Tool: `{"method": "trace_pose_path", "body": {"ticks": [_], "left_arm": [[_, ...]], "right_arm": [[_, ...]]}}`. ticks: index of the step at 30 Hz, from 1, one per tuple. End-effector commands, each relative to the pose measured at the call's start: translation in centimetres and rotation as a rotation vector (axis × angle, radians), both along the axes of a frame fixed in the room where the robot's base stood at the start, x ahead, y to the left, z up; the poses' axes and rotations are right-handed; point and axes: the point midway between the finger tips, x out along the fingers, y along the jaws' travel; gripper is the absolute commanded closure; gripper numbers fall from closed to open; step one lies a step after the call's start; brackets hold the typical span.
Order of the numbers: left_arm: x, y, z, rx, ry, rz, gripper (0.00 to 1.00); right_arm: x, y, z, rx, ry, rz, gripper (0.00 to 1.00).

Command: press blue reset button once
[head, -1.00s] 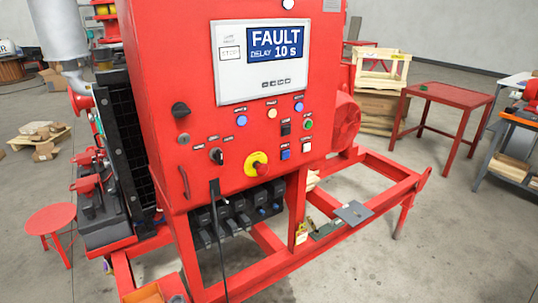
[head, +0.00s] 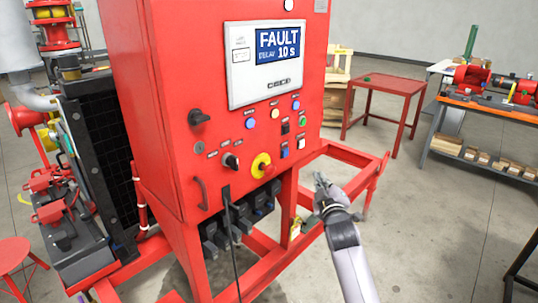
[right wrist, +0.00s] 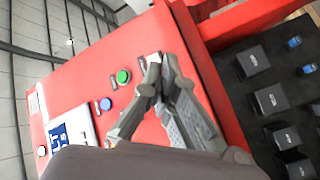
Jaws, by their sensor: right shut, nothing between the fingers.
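The red cabinet (head: 180,120) carries a panel of small controls below its screen. Blue round ones are at the left (head: 250,124) and upper right (head: 295,105), and a blue square button (head: 285,153) is lower right. Their labels are too small to read, so I cannot tell which is the reset. My right gripper (head: 322,180) is shut and empty, right of and below the controls, apart from them in the head view. In the right wrist view its fingers (right wrist: 155,80) cover part of the panel, beside a green button (right wrist: 123,76) and a blue one (right wrist: 105,104). My left gripper is not in view.
The screen (head: 265,62) reads FAULT, DELAY 10 s. A yellow-and-red emergency stop (head: 261,165) and a black selector (head: 231,162) sit close to the square button. A red frame rail (head: 350,153) runs right of the cabinet. A red table (head: 390,84) stands behind.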

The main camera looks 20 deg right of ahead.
Motion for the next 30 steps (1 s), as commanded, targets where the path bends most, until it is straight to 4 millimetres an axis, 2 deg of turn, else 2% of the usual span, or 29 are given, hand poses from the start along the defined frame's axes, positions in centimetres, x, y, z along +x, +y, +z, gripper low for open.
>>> {"method": "trace_pose_path", "body": {"ticks": [1, 3, 6, 19, 23, 30], "left_arm": [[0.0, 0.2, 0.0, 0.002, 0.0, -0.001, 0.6], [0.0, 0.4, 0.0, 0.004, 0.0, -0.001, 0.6], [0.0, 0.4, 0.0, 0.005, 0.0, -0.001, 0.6], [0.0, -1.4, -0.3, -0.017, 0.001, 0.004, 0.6], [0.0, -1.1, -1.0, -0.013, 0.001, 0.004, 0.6], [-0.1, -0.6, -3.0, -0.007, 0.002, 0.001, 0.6]], "right_arm": [[-0.1, -0.3, 1.1, -0.012, -0.015, -0.008, 1.0], [-0.3, -0.5, 2.1, -0.023, -0.028, -0.014, 1.0], [-0.4, -0.7, 2.7, -0.031, -0.037, -0.018, 1.0], [-0.1, -0.5, 2.7, -0.031, -0.04, -0.018, 1.0], [1.0, -0.1, 2.5, -0.029, -0.041, -0.018, 1.0], [4.2, 1.2, 2.4, -0.027, -0.041, -0.016, 1.0]]}}
